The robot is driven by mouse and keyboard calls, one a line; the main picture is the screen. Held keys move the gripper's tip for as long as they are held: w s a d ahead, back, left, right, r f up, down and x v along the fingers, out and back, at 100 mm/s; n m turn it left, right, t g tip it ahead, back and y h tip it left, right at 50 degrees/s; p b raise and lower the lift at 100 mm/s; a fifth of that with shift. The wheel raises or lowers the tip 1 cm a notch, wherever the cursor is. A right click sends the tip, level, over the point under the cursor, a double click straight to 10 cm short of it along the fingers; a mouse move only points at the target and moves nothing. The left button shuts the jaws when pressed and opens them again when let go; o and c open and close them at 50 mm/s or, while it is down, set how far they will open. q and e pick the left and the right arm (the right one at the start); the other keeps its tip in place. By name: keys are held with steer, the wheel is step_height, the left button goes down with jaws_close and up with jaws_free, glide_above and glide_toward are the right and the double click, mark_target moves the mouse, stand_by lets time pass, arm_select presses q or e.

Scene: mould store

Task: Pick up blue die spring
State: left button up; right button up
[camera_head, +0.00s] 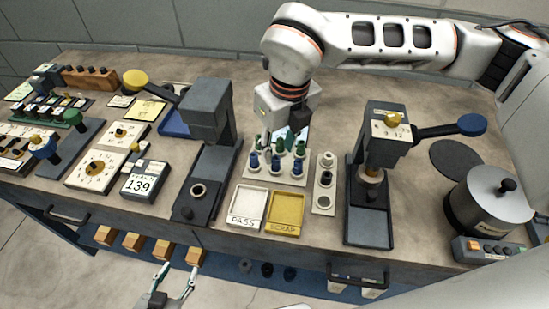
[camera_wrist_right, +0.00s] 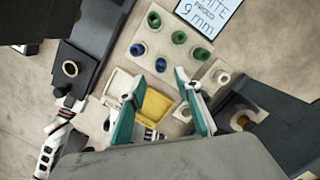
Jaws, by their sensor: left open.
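Blue die springs (camera_head: 276,165) stand in the front row of a pale peg board (camera_head: 262,178), with green springs (camera_head: 278,147) behind them. In the right wrist view, two blue springs (camera_wrist_right: 137,50) (camera_wrist_right: 160,65) show on the board beside several green ones (camera_wrist_right: 179,37). My right gripper (camera_wrist_right: 159,74) is open and empty, its teal fingertips pointing toward the board, apart from the springs as far as I can tell. In the head view its fingers are largely hidden behind the board's springs. My left gripper (camera_head: 176,281) is open and empty, low in front of the bench.
PASS tray (camera_head: 233,220) and yellow SCRAP tray (camera_head: 284,226) lie in front of the board. A holder with round seats (camera_head: 324,203) stands right of it. Dark presses flank the area, left (camera_head: 207,170) and right (camera_head: 378,170). A metal pot (camera_head: 490,200) stands far right.

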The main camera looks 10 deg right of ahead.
mark_target(276, 158)
steer(key=shift+f, duration=0.45)
steer(key=f, duration=0.2)
steer(key=w+f+p, duration=0.1)
steer(key=f, duration=0.2)
steer(key=shift+w+a, duration=0.15)
steer(key=shift+w, duration=0.05)
arm_select(q)
steer(key=shift+w+r, duration=0.2)
steer(key=shift+r, duration=0.35)
steer(key=shift+w+r, duration=0.2)
steer(key=shift+r, duration=0.35)
arm_select(e)
steer(key=shift+c, duration=0.3)
jaws_close()
arm_select(q)
steer(key=shift+s+f, duration=0.1)
steer(key=shift+f, duration=0.15)
arm_select(e)
steer(key=shift+r, duration=0.1)
